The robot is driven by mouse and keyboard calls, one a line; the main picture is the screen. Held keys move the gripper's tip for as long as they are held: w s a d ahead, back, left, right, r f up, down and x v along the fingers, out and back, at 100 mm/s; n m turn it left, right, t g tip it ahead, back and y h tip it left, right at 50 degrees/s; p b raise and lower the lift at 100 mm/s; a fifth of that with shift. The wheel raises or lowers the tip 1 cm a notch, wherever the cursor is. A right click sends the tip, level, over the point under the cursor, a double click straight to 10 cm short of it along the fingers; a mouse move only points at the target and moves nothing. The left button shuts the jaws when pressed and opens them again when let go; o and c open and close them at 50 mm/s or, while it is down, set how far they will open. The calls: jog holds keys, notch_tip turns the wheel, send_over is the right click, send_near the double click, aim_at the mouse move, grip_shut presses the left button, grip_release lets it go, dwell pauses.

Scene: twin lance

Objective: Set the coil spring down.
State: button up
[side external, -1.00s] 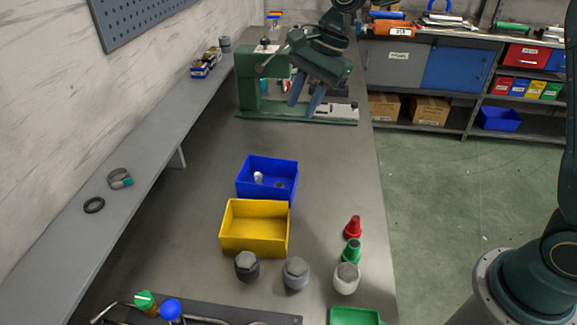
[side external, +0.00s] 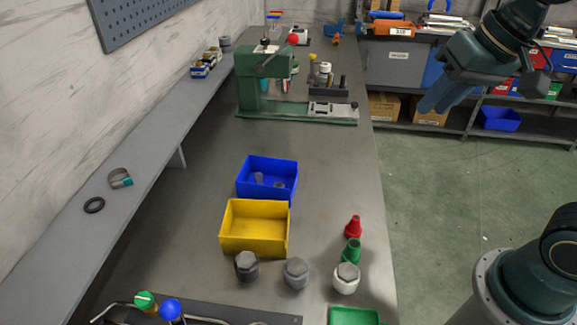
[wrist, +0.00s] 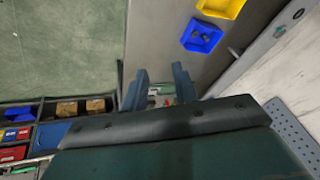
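My gripper (side external: 445,98) hangs high at the right, past the bench's right edge and above the floor. In the wrist view my gripper (wrist: 160,90) has its two blue-grey fingers apart, with a gap and no held object visible between them. I cannot pick out the coil spring for sure in either view. The blue bin (side external: 266,192) on the bench holds a few small greyish items (side external: 259,179), too small to identify. It also shows in the wrist view (wrist: 201,34), well away from the fingers.
The yellow bin (side external: 253,247) stands in front of the blue one. Red (side external: 354,227) and green (side external: 352,251) cones and several hex-topped pieces (side external: 296,273) stand nearby. A green press (side external: 262,85) is at the back. The bench middle (side external: 220,150) is clear.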

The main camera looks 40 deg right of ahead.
jog(key=s+d+f+n+h, duration=0.1)
jog(key=s+d+f+n, duration=0.1)
jog(key=s, duration=0.5)
jog(key=shift+s+d+f+n+t, duration=0.3)
jog(key=shift+s+f+n+t, duration=0.1)
jog(key=shift+n, duration=0.4)
